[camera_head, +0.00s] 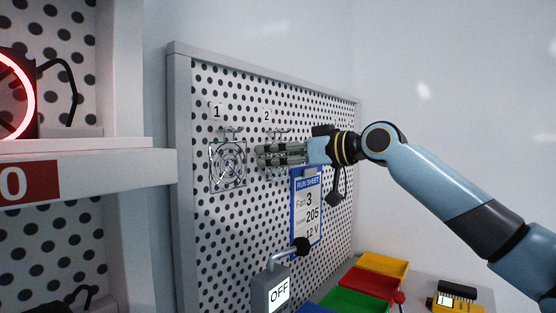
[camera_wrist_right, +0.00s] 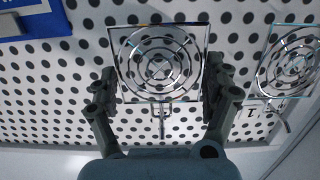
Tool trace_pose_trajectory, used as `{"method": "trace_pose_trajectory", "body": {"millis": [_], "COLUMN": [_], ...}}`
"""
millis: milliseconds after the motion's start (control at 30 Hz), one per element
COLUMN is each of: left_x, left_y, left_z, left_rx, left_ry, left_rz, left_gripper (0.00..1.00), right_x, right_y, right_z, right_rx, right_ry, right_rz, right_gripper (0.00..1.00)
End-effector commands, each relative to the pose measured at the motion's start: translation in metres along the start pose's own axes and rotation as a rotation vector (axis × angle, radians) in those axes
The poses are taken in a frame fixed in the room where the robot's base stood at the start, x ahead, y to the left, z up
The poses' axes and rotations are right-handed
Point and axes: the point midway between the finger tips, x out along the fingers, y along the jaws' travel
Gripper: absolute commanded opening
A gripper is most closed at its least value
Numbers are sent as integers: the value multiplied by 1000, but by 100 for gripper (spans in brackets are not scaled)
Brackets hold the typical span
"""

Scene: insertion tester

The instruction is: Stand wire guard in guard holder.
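A square wire guard (camera_wrist_right: 163,62) with concentric rings hangs on the pegboard, between the fingers of my right gripper (camera_wrist_right: 160,78) in the right wrist view. The fingers are wide apart, one at each side of the guard; I cannot tell whether they touch it. In the head view, my right gripper (camera_head: 262,155) is at the pegboard just below hook 2 and hides that guard. A second wire guard (camera_head: 228,164) hangs under label 1, and also shows at the right of the wrist view (camera_wrist_right: 290,62). I cannot make out the guard holder. My left gripper is not in view.
A blue-framed run sheet (camera_head: 306,210) hangs below my right gripper. A grey box reading OFF (camera_head: 270,292) stands in front. Yellow (camera_head: 384,264), red (camera_head: 370,283) and green (camera_head: 352,301) bins sit below the board. A yellow meter (camera_head: 445,302) lies right. A shelf (camera_head: 100,170) stands left.

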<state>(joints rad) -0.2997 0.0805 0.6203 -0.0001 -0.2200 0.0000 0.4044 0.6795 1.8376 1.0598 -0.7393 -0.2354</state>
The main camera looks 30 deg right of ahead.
Motion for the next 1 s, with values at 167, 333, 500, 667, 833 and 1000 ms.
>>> {"method": "trace_pose_trajectory", "body": {"millis": [167, 333, 500, 667, 833, 1000], "left_x": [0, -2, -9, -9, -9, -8], "left_y": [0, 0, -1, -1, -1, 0], "left_z": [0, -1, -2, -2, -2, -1], "left_rx": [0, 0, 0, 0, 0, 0], "left_ry": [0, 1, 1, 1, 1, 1], "left_rz": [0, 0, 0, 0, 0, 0], "left_gripper": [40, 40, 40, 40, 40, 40], "right_x": [0, 0, -2, -1, -2, -12], "right_y": [0, 0, 0, 0, 0, 2], "right_z": [0, -2, -10, -10, -10, -8], "right_rx": [0, 0, 0, 0, -1, -3], "right_ry": [0, 0, 1, 0, 0, -2], "right_rz": [0, 0, 0, 0, 1, 4], "right_gripper": [62, 62, 62, 62, 62, 62]}}
